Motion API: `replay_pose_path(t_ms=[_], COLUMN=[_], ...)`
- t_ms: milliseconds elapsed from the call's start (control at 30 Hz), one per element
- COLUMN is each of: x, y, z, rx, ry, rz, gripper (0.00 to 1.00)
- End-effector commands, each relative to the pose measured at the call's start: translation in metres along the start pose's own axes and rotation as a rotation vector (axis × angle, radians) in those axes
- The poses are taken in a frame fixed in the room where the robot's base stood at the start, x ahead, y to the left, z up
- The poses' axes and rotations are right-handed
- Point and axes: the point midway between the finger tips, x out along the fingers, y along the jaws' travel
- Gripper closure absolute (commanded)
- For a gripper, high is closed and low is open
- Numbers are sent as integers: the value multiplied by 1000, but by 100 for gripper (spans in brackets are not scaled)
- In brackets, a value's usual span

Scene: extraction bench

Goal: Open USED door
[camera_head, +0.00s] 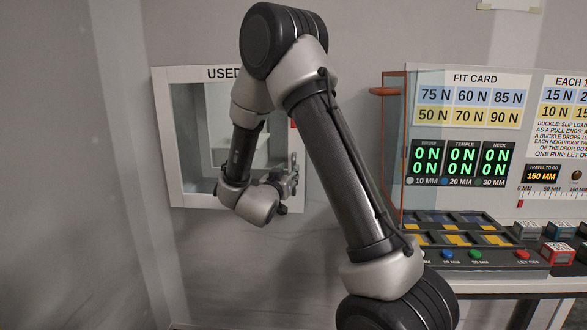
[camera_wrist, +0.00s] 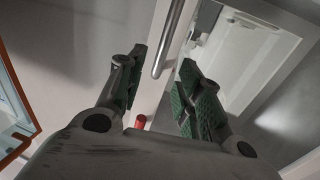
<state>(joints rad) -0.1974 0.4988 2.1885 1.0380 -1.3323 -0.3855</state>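The USED door (camera_head: 186,150) is a white-framed, clear-paned front on a wall cabinet at the left of the head view. It looks shut. Its upright metal bar handle (camera_wrist: 167,42) shows in the wrist view, on the white frame. My gripper (camera_head: 289,182) is at the door's lower right edge in the head view. In the wrist view my gripper (camera_wrist: 163,62) is open, its green-padded fingers either side of the handle's line. No clear contact shows, and the depth between fingers and bar is hard to judge. My arm hides part of the door and its label.
A small red piece (camera_wrist: 140,121) shows near the frame; a red mark (camera_head: 293,123) is on the cabinet's right edge. To the right stand an orange-edged clear panel (camera_head: 392,150) and a bench console (camera_head: 480,262) with displays and buttons. The wall left of the cabinet is bare.

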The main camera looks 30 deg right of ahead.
Motion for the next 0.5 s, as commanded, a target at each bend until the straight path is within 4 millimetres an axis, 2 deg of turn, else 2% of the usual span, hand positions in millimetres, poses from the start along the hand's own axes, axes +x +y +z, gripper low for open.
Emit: replay_pose_path(t_ms=[300,500], x=[52,71], y=[1,0], z=[1,1], rx=[-2,-3], ry=[-3,-4], rz=[1,-2], gripper=[65,65])
